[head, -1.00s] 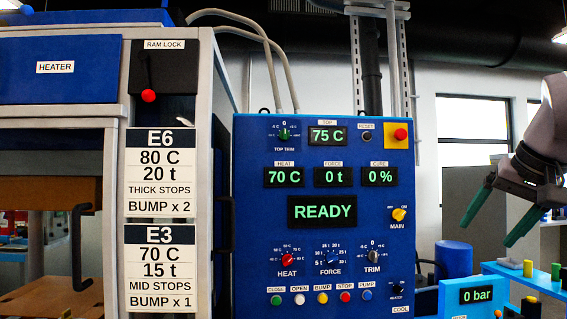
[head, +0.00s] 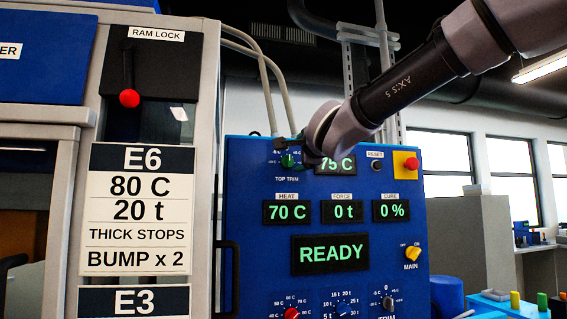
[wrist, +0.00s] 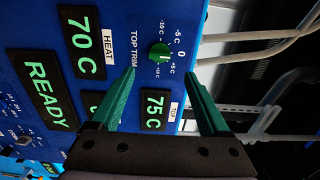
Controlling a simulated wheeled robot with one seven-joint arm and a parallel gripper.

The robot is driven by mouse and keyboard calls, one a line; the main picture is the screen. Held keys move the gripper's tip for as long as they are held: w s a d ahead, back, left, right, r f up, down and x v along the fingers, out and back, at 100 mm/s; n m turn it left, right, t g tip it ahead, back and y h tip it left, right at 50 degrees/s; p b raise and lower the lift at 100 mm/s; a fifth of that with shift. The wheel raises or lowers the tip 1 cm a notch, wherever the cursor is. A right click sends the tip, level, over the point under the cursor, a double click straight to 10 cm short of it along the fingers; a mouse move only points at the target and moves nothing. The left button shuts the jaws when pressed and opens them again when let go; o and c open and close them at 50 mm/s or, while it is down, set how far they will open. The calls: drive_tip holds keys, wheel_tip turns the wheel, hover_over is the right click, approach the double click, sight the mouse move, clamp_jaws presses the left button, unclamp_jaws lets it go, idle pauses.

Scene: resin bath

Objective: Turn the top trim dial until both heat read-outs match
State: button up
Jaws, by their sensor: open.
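The green top trim dial (head: 288,161) sits at the upper left of the blue control panel; it also shows in the wrist view (wrist: 159,53). The TOP read-out (head: 336,164) shows 75 C, partly covered by my wrist in the head view and clear in the wrist view (wrist: 155,109). The HEAT read-out (head: 288,212) shows 70 C. My gripper (wrist: 161,73) is open, its green fingers to either side of the dial in the wrist view and apart from it. In the head view my wrist hides most of the fingers.
The FORCE read-out (head: 344,212) shows 0 t and the CURE read-out (head: 390,211) 0 %. A red stop button (head: 411,163) and yellow MAIN switch (head: 412,254) are on the panel's right. A red-knobbed ram lock lever (head: 129,98) hangs at left.

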sight(290, 161)
drive_tip(key=x, duration=0.9)
drive_tip(key=shift+w+f, duration=0.1)
drive_tip(key=shift+w, duration=0.15)
drive_tip(key=shift+c, duration=0.3)
clamp_jaws()
drive_tip(key=n, duration=0.4)
drive_tip(key=shift+n, duration=2.4)
drive_tip(key=shift+f, duration=0.1)
